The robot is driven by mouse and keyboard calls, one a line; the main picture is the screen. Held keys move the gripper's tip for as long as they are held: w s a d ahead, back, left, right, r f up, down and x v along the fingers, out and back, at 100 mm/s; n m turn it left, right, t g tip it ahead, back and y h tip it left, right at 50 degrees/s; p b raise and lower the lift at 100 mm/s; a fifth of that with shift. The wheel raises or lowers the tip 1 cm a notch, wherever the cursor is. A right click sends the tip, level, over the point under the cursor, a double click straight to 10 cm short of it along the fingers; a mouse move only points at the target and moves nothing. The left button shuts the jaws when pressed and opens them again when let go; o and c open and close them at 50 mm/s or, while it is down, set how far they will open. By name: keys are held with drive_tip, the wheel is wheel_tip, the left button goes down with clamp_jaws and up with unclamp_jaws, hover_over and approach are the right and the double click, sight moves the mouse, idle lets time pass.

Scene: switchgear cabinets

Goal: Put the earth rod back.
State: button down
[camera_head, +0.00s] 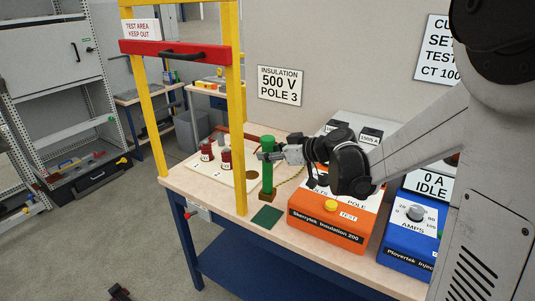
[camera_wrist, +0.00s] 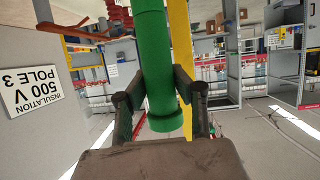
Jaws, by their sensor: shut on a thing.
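The earth rod is a green cylinder (camera_head: 267,178) with a wider top, upright near the front of the bench. My gripper (camera_head: 262,156) reaches in from the right and is shut on the rod's upper part. In the wrist view the green rod (camera_wrist: 155,50) runs between the two fingers of my gripper (camera_wrist: 156,92), with its wider collar just beyond them.
A dark green pad (camera_head: 267,217) lies in front of the block. The orange insulation tester (camera_head: 325,222) and blue injector (camera_head: 412,235) stand to the right. A yellow frame post (camera_head: 236,150) rises just left of the rod. A pale board (camera_head: 207,170) carries red-brown posts (camera_head: 225,157).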

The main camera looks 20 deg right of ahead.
sight(268, 176)
drive_tip(key=shift+f+b, duration=1.7)
drive_tip(key=shift+f, duration=0.4)
drive_tip(key=shift+f+b, duration=2.1)
drive_tip(key=shift+f, duration=0.1)
drive_tip(key=c, duration=1.4)
unclamp_jaws()
drive_tip(key=v, duration=1.2)
drive_tip(key=s+a+f+m+g+h, duration=0.1)
drive_tip(key=s+a+m+h, duration=0.1)
drive_tip(key=s, duration=0.5)
drive_tip(key=s+a+f+m+g+h, duration=0.1)
drive_tip(key=s+a+m+h, duration=0.1)
drive_tip(key=s, duration=0.6)
drive_tip(key=s+a+f+m+g+h, duration=0.1)
drive_tip(key=s+a+f+m+h, duration=0.1)
drive_tip(key=s, duration=0.5)
drive_tip(key=shift+s+a+f+m+h, duration=0.1)
drive_tip(key=shift+s+a+m+h, duration=0.15)
drive_tip(key=shift+m+h, duration=0.3)
drive_tip(key=shift+s+a+m+h, duration=0.1)
drive_tip(key=shift+a+m+h, duration=0.2)
drive_tip(key=shift+h, duration=0.35)
